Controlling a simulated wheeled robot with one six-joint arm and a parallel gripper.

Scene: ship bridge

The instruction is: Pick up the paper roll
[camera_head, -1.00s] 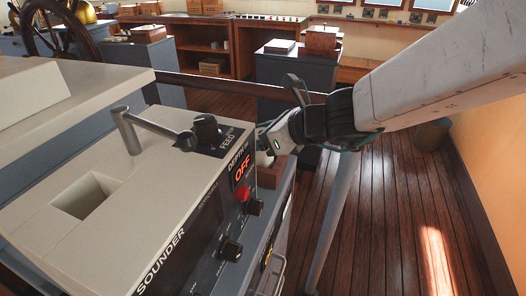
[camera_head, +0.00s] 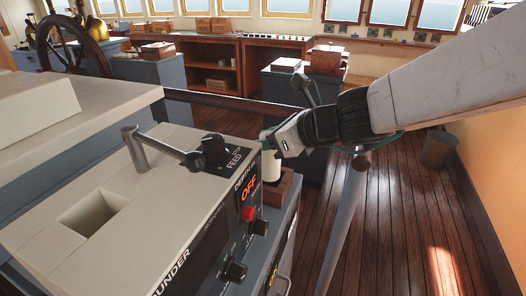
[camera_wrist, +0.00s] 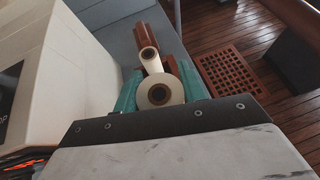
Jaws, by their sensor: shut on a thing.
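A white paper roll (camera_wrist: 158,94) with a brown core sits between the teal fingers of my gripper (camera_wrist: 158,92) in the wrist view. The gripper is shut on it. A second, narrower-looking white roll (camera_wrist: 149,54) lies just beyond it, by a reddish-brown wooden holder (camera_wrist: 151,24). In the head view my gripper (camera_head: 272,146) is beside the right edge of the sounder console. A white roll (camera_head: 271,168) shows under it, above the wooden holder (camera_head: 280,188); which of the two rolls this is I cannot tell. The fingertips are mostly hidden there.
The sounder console (camera_head: 150,190), with knobs and a crank handle (camera_head: 160,148), stands close on the left of the gripper. A grey cabinet (camera_head: 300,88) with boxes on it stands behind. The wooden floor (camera_head: 390,220) at the right is mostly clear, with a bin (camera_head: 438,149) near the wall.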

